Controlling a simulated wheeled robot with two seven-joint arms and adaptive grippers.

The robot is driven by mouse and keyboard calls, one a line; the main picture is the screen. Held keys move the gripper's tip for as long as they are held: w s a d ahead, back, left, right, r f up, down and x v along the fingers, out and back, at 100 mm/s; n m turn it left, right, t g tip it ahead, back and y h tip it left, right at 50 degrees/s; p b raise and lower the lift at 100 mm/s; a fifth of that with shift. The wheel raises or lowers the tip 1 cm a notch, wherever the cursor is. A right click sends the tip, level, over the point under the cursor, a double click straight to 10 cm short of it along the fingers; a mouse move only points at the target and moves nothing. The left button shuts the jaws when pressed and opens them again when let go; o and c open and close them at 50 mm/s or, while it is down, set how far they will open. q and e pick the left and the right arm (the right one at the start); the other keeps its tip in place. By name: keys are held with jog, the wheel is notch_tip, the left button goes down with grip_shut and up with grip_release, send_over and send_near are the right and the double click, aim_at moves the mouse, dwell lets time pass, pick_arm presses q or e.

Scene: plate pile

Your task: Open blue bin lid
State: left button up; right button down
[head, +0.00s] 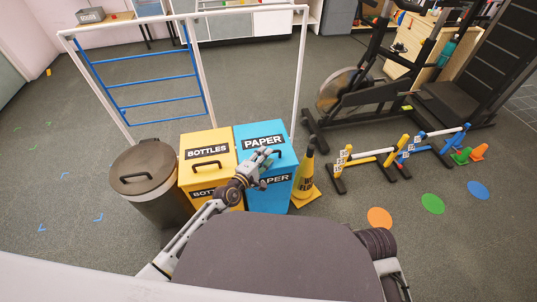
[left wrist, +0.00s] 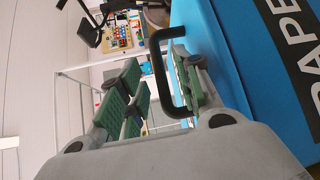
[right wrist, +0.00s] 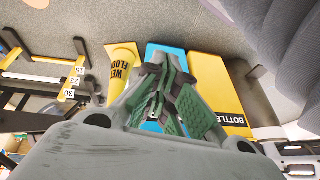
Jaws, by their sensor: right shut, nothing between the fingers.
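The blue bin (head: 281,187), marked PAPER, stands beside the yellow bottles bin, and its lid (head: 283,131) is down. My left gripper (head: 268,155) is over the front of that lid. In the left wrist view the lid's black handle (left wrist: 160,72) stands out from the blue surface (left wrist: 225,75). My left gripper's green-padded fingers (left wrist: 155,80) are apart, with the handle's bar between them; whether they touch it I cannot tell. My right gripper (right wrist: 168,85) is shut and empty in the right wrist view, with the bins beyond it. It is hidden in the head view.
The yellow bin (head: 205,148) and a dark round bin (head: 150,180) stand left of the blue bin. A yellow wet-floor cone (head: 306,178) is close on its right. A white frame (head: 301,70) rises behind. Small hurdles (head: 370,155) stand further right.

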pick_arm(q)
jog(key=shift+w+d+f, duration=0.15)
jog(key=shift+w+d, duration=0.1)
jog(key=shift+w, duration=0.2)
jog(key=shift+b+x, duration=0.35)
jog(key=shift+x, duration=0.6)
pick_arm(e)
jog(key=shift+x, duration=1.3)
pick_arm(q)
jog(key=shift+c, duration=0.3)
pick_arm(e)
jog(key=shift+s+a+r, duration=0.1)
jog(key=shift+a, duration=0.05)
pick_arm(q)
grip_shut()
